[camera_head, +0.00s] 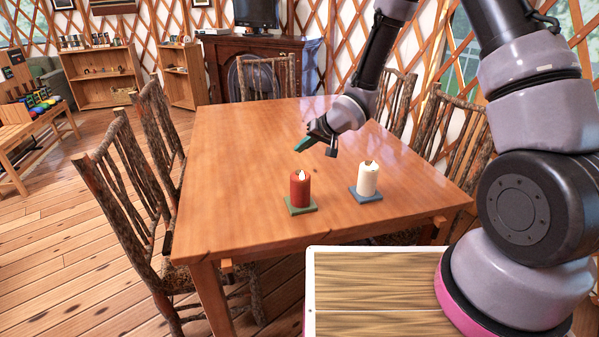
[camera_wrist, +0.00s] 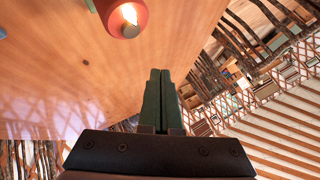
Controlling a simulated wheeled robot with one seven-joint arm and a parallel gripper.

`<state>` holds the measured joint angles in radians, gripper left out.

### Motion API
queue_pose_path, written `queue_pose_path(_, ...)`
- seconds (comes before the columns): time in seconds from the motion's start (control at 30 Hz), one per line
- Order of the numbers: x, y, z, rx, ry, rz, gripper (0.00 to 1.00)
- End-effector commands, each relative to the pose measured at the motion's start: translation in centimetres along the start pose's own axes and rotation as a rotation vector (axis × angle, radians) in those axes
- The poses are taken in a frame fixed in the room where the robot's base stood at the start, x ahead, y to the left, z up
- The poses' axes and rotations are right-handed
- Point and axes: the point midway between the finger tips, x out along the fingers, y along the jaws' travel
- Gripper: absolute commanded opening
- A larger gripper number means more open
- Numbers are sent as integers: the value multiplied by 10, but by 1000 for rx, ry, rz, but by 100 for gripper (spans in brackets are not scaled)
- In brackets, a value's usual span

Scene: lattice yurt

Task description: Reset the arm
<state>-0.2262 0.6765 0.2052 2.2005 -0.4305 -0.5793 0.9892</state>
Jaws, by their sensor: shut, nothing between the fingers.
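My gripper (camera_head: 303,146) is over the wooden table (camera_head: 235,150), above and behind the red candle, and it is empty. In the wrist view its two green fingers (camera_wrist: 159,80) lie side by side, shut. The red candle (camera_head: 299,190) stands upright on a green square coaster (camera_head: 292,211) near the table's front edge, with a flame at its wick. The red candle also shows at the top of the wrist view (camera_wrist: 138,22), apart from the fingers. A white candle (camera_head: 367,180) stands upright on a blue coaster (camera_head: 367,195) to its right.
Rustic wooden chairs stand around the table, with one chair (camera_head: 128,205) close on the left. A cabinet with a screen (camera_head: 256,14) stands behind. Low shelves (camera_head: 107,77) stand at the back left. The table's left and far parts are clear.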

Motion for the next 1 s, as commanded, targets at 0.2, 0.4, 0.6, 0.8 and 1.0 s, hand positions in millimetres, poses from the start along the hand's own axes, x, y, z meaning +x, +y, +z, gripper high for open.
queue_pose_path(0.2, -1, -1, -1, 0, -1, 0, 0)
queue_pose_path(0.4, -10, 2, -9, -3, 12, 21, 0)
queue_pose_path(0.6, -82, 17, -60, -17, 85, 169, 0)
queue_pose_path(0.8, -194, 34, -96, 19, 149, 355, 0)
queue_pose_path(1.0, -303, 38, -94, 95, 179, 477, 0)
